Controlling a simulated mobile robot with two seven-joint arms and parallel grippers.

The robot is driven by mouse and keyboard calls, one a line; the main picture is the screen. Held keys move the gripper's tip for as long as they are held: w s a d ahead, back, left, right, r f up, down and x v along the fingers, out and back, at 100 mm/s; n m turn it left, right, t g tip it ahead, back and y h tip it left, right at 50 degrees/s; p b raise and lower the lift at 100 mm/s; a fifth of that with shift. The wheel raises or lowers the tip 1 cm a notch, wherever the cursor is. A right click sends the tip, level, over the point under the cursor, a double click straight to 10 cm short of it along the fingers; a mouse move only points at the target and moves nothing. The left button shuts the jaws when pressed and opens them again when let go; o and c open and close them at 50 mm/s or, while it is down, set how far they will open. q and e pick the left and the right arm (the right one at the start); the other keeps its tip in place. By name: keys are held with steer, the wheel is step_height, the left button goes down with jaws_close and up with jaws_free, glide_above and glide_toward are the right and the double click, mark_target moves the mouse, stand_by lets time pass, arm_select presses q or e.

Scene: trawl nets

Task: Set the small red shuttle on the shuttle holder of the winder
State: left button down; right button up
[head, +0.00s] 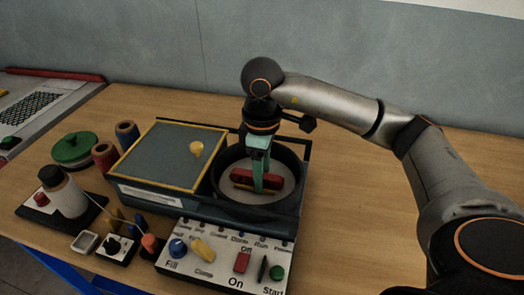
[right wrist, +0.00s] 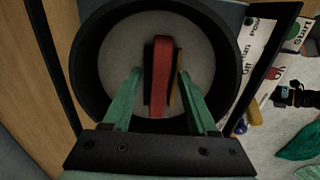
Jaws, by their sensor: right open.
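A red shuttle-like block (head: 241,176) lies in the round dark-rimmed bowl (head: 298,168) of the machine; it also shows as a red strip in the right wrist view (right wrist: 162,65). A dark piece and a yellowish piece show along its sides. My right gripper (head: 259,185), with green fingers, reaches down into the bowl over the red block. In the right wrist view my right gripper (right wrist: 160,74) is open, one finger on each side of the block, with gaps visible. I cannot tell which part is the shuttle holder. My left gripper is out of view.
A grey lid with yellow edging (head: 168,152) and a yellow knob lies left of the bowl. A control panel (head: 215,262) with knobs and buttons stands in front. Several spools, including a green one (head: 74,149), stand at left. The table right of the machine is clear.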

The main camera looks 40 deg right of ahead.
step_height(320, 180, up, 9)
steer(key=shift+f+p, duration=0.2)
steer(key=shift+p, duration=0.5)
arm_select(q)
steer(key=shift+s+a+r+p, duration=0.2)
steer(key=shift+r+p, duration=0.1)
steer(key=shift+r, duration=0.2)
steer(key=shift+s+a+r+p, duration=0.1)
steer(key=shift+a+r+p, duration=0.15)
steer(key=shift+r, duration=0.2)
arm_select(e)
step_height(320, 180, up, 4)
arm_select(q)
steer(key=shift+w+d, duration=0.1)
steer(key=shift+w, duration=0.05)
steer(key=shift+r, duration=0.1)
arm_select(e)
steer(key=shift+f, duration=0.1)
